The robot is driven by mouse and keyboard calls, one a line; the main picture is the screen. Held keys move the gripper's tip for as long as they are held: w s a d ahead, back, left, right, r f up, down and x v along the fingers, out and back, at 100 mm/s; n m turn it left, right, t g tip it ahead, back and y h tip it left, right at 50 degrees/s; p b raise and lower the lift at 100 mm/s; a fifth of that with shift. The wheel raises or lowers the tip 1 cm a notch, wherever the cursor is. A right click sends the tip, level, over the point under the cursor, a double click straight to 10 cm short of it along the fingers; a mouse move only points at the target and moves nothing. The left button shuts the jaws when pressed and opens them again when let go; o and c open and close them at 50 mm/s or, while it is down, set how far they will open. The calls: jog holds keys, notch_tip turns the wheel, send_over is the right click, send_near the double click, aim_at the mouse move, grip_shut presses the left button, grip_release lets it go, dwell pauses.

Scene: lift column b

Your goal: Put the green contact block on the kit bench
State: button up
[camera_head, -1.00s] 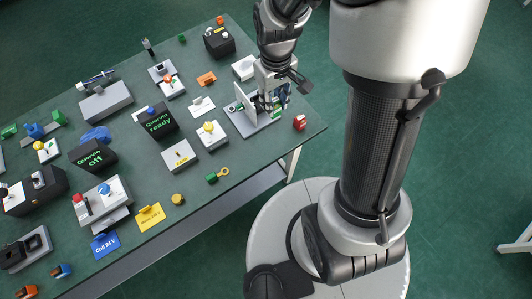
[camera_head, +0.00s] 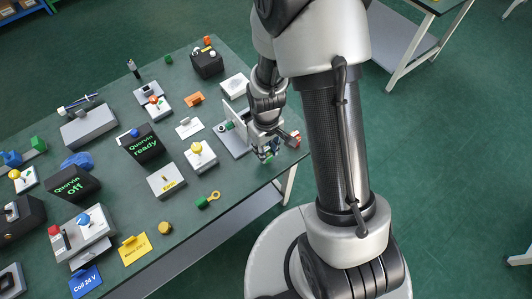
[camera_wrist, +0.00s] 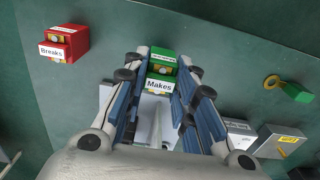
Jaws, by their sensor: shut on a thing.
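My gripper (camera_head: 265,150) is shut on the green contact block (camera_wrist: 162,70), labelled "Makes" in the wrist view. The block sits between the two blue-padded fingers. In the head view only a small green part (camera_head: 268,156) shows below the fingers, near the front right corner of the dark green table. How far it is above the table I cannot tell. A red block labelled "Breaks" (camera_wrist: 63,44) lies apart from my gripper; it is partly behind it in the head view (camera_head: 297,140). Which bench is the kit bench is not marked.
A grey fixture with an upright plate (camera_head: 232,143) stands left of my gripper. The table (camera_head: 215,185) holds several boxes, switches and labels. A green piece with a yellow ring (camera_head: 207,200) lies near the front edge. Another bench (camera_head: 415,55) stands at the upper right across open floor.

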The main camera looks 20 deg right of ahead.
jog(key=shift+f, duration=1.05)
jog(key=shift+f+b, duration=0.2)
jog(key=shift+b, duration=0.15)
jog(key=o, duration=1)
jog(key=shift+r, duration=0.15)
notch_tip(320, 180, up, 12)
jog(key=p, duration=0.5)
notch_tip(320, 180, up, 7)
jog(key=t, duration=0.1)
send_over(266, 149)
jog(key=s+r+m+t, duration=0.2)
jog(key=s+r, duration=0.6)
jog(key=r, duration=0.5)
jog(key=s+r+m+t, duration=0.1)
jog(key=s+r, duration=0.3)
jog(key=s, duration=0.3)
jog(key=shift+r+m+t, duration=0.3)
jog(key=shift+r, duration=0.1)
